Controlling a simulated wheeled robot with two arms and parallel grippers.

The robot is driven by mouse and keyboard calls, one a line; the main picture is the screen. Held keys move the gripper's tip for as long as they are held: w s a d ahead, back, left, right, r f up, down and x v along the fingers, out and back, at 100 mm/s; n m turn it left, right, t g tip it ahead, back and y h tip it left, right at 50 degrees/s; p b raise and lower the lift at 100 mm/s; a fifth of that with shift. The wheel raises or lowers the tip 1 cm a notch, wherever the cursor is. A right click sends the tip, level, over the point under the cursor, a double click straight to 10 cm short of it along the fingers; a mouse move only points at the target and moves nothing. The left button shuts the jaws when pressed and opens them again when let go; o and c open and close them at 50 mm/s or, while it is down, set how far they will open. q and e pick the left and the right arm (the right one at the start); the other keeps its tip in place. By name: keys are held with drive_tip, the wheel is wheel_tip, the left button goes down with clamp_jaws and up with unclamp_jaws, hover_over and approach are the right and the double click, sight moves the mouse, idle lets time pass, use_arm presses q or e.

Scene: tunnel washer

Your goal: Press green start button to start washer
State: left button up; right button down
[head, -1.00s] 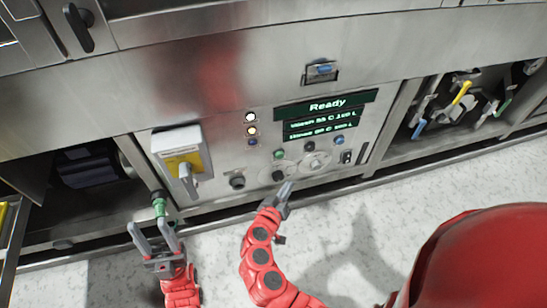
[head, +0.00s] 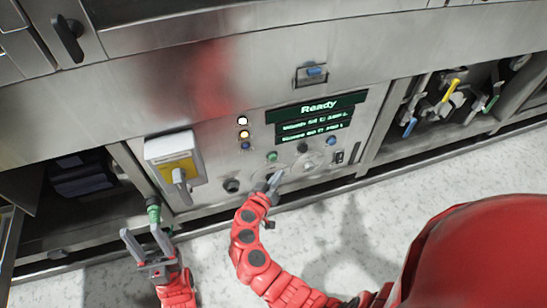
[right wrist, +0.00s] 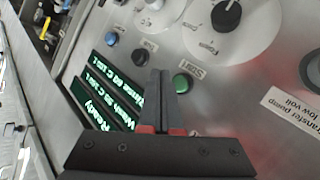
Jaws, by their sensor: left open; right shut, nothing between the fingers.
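The green start button (head: 272,156) is on the washer's control panel, below the green-lit display (head: 318,107) that reads "Ready". In the right wrist view the green button (right wrist: 182,83) is beside a label reading "START". My right gripper (head: 276,176) is shut and empty in front of the panel, just below the button in the head view. In the right wrist view its fingertips (right wrist: 161,72) appear just left of the button and do not cover it. I cannot tell whether they touch the panel. My left gripper (head: 143,238) is open and empty, low at the left.
A black button (head: 302,147) and a blue button (head: 331,140) sit right of the green one. Black knobs (right wrist: 227,14) are on round dials nearby. A grey-and-yellow switch box (head: 174,162) is at left. Pale floor (head: 420,180) lies clear in front.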

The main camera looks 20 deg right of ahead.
sight(273, 158)
drive_tip(key=shift+w+b, duration=0.7)
drive_tip(key=shift+w, duration=0.9)
idle(0.8)
drive_tip(key=shift+w+b, duration=0.4)
drive_tip(key=shift+w+b, duration=0.4)
drive_tip(key=shift+w, duration=0.1)
idle(0.6)
drive_tip(key=shift+s, duration=0.9)
drive_tip(key=shift+s, duration=0.15)
